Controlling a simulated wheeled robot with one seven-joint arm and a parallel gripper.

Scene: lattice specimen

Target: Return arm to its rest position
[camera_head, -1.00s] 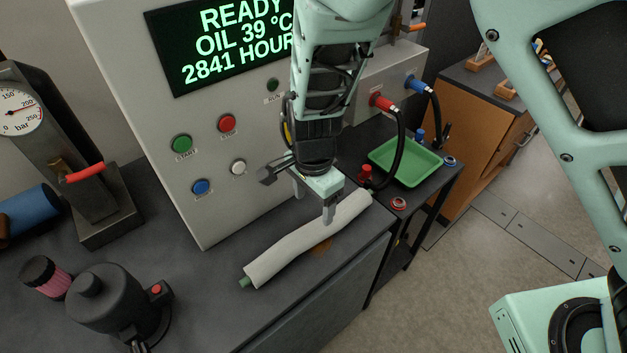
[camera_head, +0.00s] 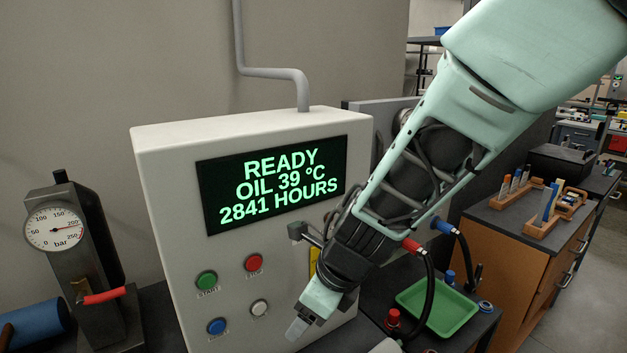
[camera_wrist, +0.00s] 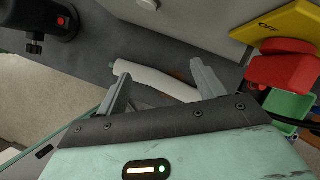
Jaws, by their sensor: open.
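My gripper (camera_head: 297,328) hangs in front of the lower part of the white control cabinet (camera_head: 165,190), in the head view. In the wrist view my gripper (camera_wrist: 158,85) shows two grey fingers spread apart with nothing held. Beyond the fingers a white wrapped roll (camera_wrist: 150,80) lies on the dark bench, apart from them. In the head view only a small pale piece (camera_head: 386,346), likely the roll's end, shows at the bottom edge. My arm slants from the upper right down to the cabinet front.
The cabinet has a lit display (camera_head: 275,185) and several buttons. A pressure gauge (camera_head: 55,227) stands at left. A green tray (camera_head: 437,306) and red and blue hose connectors are at right. In the wrist view a yellow panel (camera_wrist: 280,25) with a red knob (camera_wrist: 285,68) is close by.

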